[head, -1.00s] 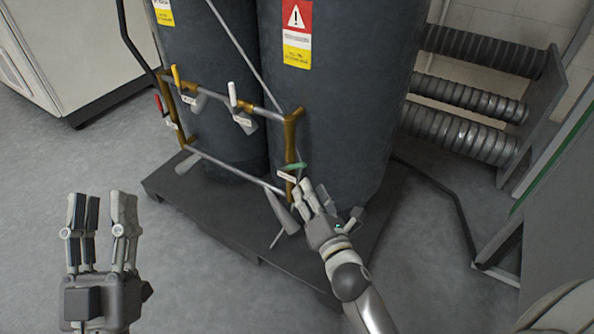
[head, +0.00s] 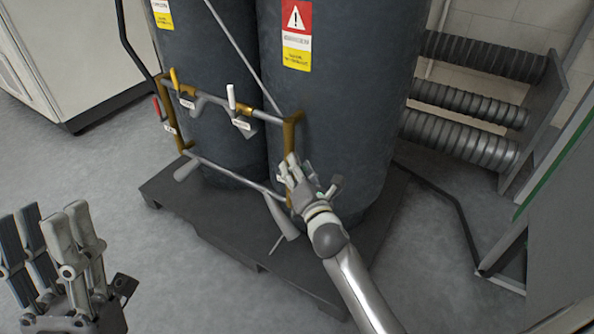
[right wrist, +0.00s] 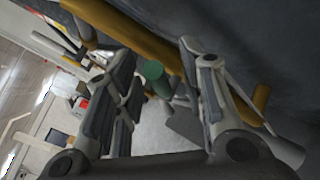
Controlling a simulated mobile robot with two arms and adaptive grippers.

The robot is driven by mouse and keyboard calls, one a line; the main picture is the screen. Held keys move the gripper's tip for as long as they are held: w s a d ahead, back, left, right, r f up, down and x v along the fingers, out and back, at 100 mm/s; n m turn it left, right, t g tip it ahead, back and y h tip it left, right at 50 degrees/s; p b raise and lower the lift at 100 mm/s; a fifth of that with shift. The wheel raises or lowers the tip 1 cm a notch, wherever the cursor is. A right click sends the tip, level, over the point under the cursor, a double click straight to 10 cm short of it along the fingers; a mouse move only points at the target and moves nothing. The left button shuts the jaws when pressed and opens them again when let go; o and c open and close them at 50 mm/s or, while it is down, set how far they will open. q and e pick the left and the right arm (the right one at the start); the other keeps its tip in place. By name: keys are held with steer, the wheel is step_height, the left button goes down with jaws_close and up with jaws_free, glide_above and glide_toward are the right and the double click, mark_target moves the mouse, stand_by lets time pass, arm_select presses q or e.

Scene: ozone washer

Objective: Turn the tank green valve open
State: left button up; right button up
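The green valve handle (right wrist: 155,77) shows end-on in the right wrist view, between the spread fingers of my right gripper (right wrist: 160,70). It sits close to a yellow-brown pipe (right wrist: 150,40). In the head view my right gripper (head: 290,170) is at the lower right part of the pipe frame, against the right dark tank (head: 335,110), and hides the green handle. The fingers stand apart on both sides of the handle; I see no clear contact. My left gripper (head: 50,232) is open and empty at the lower left, away from the tanks.
Yellow (head: 175,77), red (head: 157,106) and white (head: 231,97) handles sit on the same pipe frame. The tanks stand on a dark pallet (head: 240,240). Ribbed grey pipes (head: 480,55) are at the right. A cabinet (head: 70,45) stands at the back left.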

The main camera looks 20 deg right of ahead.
steer(key=shift+c, duration=0.2)
jaws_close()
